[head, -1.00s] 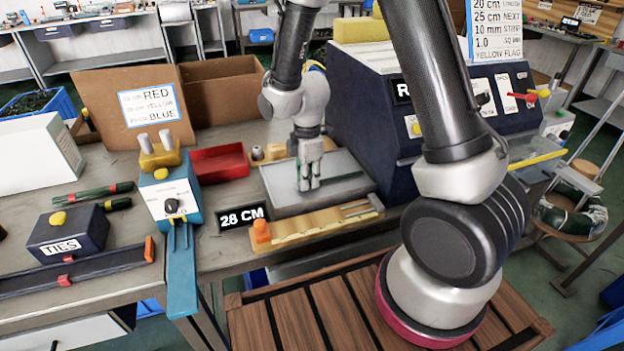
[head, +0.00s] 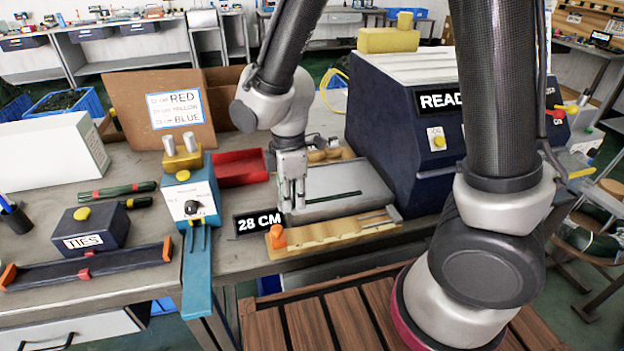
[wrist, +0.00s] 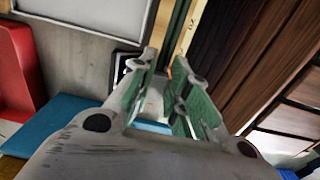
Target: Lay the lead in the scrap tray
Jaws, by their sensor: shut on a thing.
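That red tray also shows at the left edge of the wrist view (wrist: 18,65).
A 28 CM sign (head: 259,222) and a wooden gauge board (head: 335,235) with an orange stop (head: 277,236) lie just in front. A blue device (head: 190,205) stands left, a dark blue machine (head: 405,150) right. A cardboard box (head: 125,95) stands behind.

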